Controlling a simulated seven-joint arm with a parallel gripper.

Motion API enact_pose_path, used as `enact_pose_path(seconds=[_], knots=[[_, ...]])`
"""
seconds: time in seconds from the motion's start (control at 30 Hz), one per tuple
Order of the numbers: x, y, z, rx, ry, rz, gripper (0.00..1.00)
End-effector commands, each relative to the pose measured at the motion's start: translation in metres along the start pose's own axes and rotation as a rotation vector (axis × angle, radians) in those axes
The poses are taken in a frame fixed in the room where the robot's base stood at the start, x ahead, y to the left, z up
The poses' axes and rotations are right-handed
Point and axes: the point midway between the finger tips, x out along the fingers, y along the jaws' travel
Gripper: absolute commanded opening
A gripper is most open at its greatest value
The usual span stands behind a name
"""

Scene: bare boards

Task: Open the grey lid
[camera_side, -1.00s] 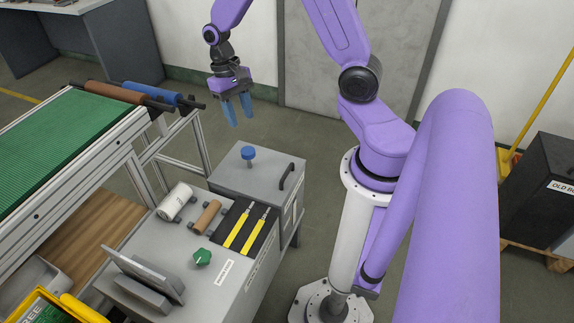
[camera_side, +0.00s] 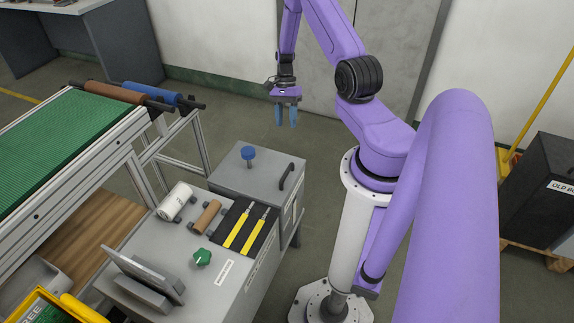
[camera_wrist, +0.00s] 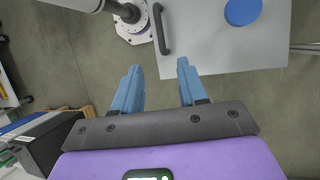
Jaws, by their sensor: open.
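The grey lid (camera_side: 232,178) is the flat top of a grey box in the middle of the side view, and it lies shut. A black bar handle (camera_side: 287,176) stands on its right side and a blue round knob (camera_side: 248,153) near its back. In the wrist view the lid (camera_wrist: 205,40) is at the top, with the handle (camera_wrist: 160,28) at its left edge and the knob (camera_wrist: 242,11) at upper right. My gripper (camera_side: 286,124) has blue fingers, open and empty, above and behind the box. In the wrist view its fingertips (camera_wrist: 158,68) are just below the lid's edge, touching nothing.
A grey bench (camera_side: 190,240) in front carries a white roll (camera_side: 174,203), a brown roll (camera_side: 207,216), yellow-handled tools (camera_side: 240,232) and a green knob (camera_side: 202,258). A green conveyor (camera_side: 60,140) stands left. The floor behind the box is clear.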

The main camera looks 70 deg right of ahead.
Motion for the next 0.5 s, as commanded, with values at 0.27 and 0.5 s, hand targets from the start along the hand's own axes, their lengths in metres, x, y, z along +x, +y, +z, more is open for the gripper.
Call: enact_pose_path(seconds=[0.27, 0.5], knots=[[0.049, 0.002, 0.001, -0.001, -0.003, 0.005, 0.42], [0.093, 0.001, 0.001, -0.002, -0.002, 0.005, 0.42]])
